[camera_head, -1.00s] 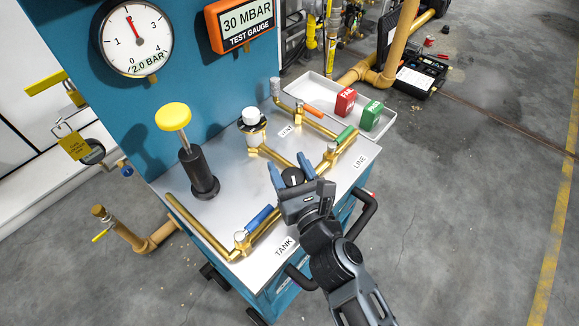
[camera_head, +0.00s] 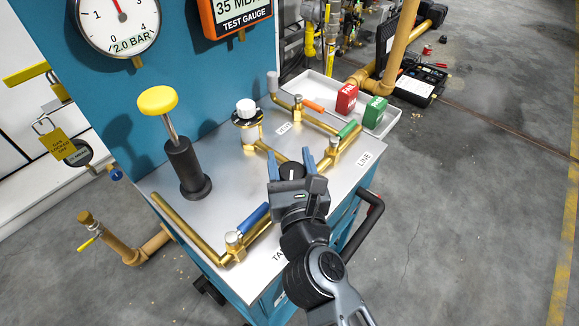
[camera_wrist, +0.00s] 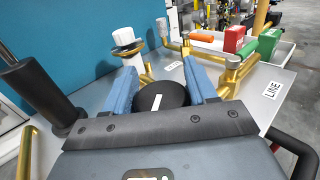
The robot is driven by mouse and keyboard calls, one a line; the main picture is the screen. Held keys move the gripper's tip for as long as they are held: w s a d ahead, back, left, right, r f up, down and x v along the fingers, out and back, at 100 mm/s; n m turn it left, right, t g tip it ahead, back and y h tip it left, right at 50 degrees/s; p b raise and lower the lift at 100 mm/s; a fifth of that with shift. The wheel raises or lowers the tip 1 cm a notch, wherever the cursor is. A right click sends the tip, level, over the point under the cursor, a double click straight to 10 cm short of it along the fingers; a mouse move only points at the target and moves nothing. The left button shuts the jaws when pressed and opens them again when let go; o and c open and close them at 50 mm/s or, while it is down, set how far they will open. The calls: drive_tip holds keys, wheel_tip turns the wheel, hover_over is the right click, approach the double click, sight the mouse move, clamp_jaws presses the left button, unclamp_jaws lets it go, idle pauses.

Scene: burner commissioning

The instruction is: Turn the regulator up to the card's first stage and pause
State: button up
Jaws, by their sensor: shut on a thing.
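My gripper (camera_head: 292,160) is shut on the regulator's black round knob (camera_head: 291,171), one blue finger on each side. I see no stage card in either view.
A black hand pump with a yellow knob (camera_head: 157,101) stands left on the bench top. Brass pipes carry blue (camera_head: 253,217), green (camera_head: 347,128) and orange (camera_head: 312,105) valve handles. A tray (camera_head: 390,125) holds a red FAIL block (camera_head: 347,97) and a green PASS block (camera_head: 375,111).

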drive_tip(key=o, duration=1)
drive_tip(key=shift+c, duration=0.2)
drive_tip(key=shift+v, duration=3.95)
drive_tip(key=s+d+n+h, duration=0.3)
drive_tip(key=s+d+n, duration=1)
drive_tip(key=s+d, duration=0.15)
drive_tip(key=s+d+r+n+g, duration=0.1)
drive_tip(key=s+d+n, duration=0.2)
drive_tip(key=s+n, duration=0.5)
drive_tip(key=s+d+r+n+g, duration=0.1)
drive_tip(key=s+d+n, duration=0.3)
drive_tip(key=s+n, duration=0.5)
drive_tip(key=n, duration=0.3)
drive_tip(key=shift+n+g+h, duration=0.3)
drive_tip(key=shift+g+h, duration=0.1)
